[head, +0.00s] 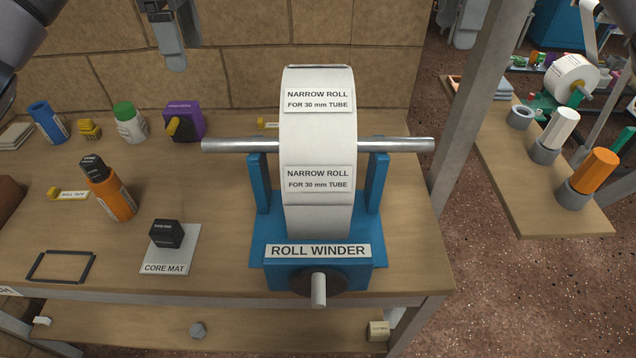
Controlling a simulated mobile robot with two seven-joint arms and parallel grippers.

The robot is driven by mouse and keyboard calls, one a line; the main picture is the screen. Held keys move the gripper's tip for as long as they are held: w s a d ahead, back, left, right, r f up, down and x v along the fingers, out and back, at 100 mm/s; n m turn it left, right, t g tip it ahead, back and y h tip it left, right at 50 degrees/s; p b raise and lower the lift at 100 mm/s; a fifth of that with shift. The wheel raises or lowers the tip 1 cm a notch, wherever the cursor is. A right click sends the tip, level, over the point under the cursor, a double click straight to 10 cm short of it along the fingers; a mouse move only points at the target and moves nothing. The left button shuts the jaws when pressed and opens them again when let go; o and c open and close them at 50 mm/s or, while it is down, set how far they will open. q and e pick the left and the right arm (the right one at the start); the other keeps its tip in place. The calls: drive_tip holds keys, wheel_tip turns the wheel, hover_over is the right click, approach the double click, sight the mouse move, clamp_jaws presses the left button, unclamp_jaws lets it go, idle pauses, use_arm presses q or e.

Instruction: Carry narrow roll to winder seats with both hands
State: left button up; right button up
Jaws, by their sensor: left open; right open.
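The narrow roll (316,140), a wide white roll with two labels, is on a metal rod (405,145) that sticks out on both sides. The rod lies across the two blue uprights of the roll winder (375,190), and the roll hangs between them. How exactly the rod sits in the seats is hard to see. My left gripper (176,62) is open and empty at the top left, above and behind the bench, apart from the rod. My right gripper (460,40) is open and empty at the top, right of the roll, also apart from the rod.
An orange bottle (113,200), a purple box (183,120) and other small things stand on the left bench. A grey post (480,95) rises right of the winder. A side shelf (520,180) holds orange and white plugs.

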drive_tip(key=shift+r, duration=2.1)
drive_tip(key=shift+f+p, duration=0.1)
drive_tip(key=shift+p, duration=0.2)
